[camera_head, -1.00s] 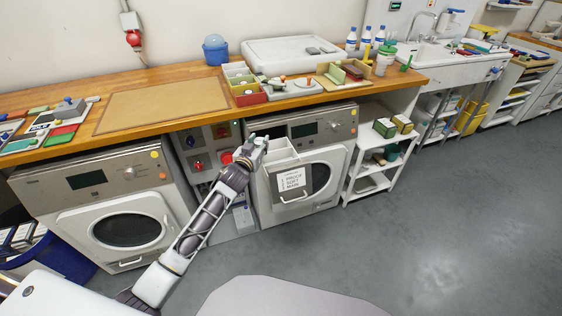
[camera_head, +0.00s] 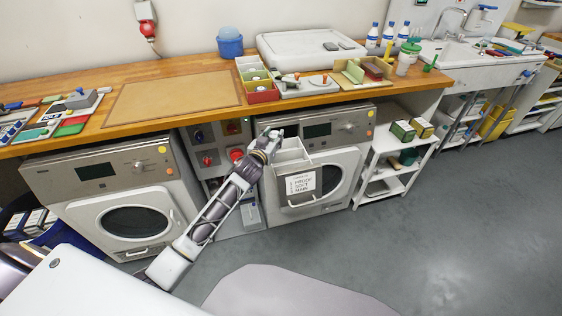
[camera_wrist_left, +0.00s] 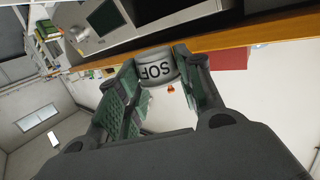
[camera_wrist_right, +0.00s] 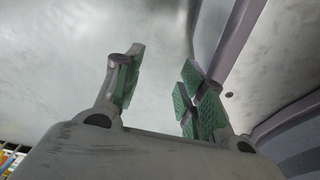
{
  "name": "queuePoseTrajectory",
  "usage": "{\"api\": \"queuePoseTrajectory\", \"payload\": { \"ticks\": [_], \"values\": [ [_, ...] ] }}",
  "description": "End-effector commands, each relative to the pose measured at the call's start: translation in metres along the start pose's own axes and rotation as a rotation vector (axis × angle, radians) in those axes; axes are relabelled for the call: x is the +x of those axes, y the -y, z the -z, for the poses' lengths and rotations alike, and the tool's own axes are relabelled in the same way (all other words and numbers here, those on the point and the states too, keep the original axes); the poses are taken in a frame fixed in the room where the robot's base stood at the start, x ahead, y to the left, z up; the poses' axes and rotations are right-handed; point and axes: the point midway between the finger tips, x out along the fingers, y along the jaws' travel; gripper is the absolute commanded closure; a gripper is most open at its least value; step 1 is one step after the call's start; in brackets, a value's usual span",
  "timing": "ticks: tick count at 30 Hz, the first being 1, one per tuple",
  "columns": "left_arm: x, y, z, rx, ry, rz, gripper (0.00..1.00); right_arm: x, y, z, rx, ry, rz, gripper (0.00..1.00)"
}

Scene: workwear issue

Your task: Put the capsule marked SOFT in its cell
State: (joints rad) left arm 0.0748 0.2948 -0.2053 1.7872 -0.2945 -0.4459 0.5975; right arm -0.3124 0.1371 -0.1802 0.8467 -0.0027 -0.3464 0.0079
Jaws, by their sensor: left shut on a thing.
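The capsule marked SOFT (camera_wrist_left: 157,68) is a pale grey, rounded piece with black letters, seen in the left wrist view between the finger pads. My left gripper (camera_head: 274,136) is shut on it, at the upper left edge of the open white drawer (camera_head: 291,156) of the right-hand machine. In the head view the capsule is too small to make out. A label (camera_head: 301,183) on the drawer front reads PROOF, SOFT, MAIN from top to bottom. The drawer's inside is only partly visible. My right gripper (camera_wrist_right: 160,75) is open and empty in the right wrist view.
The wooden worktop (camera_head: 180,65) runs just above the drawer. A divided tray (camera_head: 262,96) with red and green sections stands near its edge. A red knob (camera_head: 236,155) is on the panel left of the drawer. The floor at right is clear.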

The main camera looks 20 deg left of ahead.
Motion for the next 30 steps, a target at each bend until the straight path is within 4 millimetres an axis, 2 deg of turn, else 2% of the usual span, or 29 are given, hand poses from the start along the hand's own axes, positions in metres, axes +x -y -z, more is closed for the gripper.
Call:
{"api": "queuePoseTrajectory", "payload": {
  "ticks": [7, 12, 25, 30],
  "values": [
    [0.005, 0.0, -0.035, -0.001, 0.003, 0.001, 0.84, 0.003, 0.004, 0.011, 0.003, -0.011, 0.004, 0.6],
    [0.007, 0.0, -0.052, 0.0, 0.002, 0.001, 0.84, 0.003, 0.006, 0.018, 0.004, -0.014, 0.006, 0.6],
    [0.008, 0.0, -0.055, 0.0, 0.0, 0.0, 0.84, 0.001, 0.008, 0.018, 0.005, -0.015, 0.008, 0.6],
    [0.01, 0.0, -0.069, -0.001, 0.003, 0.0, 0.84, 0.004, 0.008, 0.018, 0.006, -0.012, 0.008, 0.6]
  ]
}}
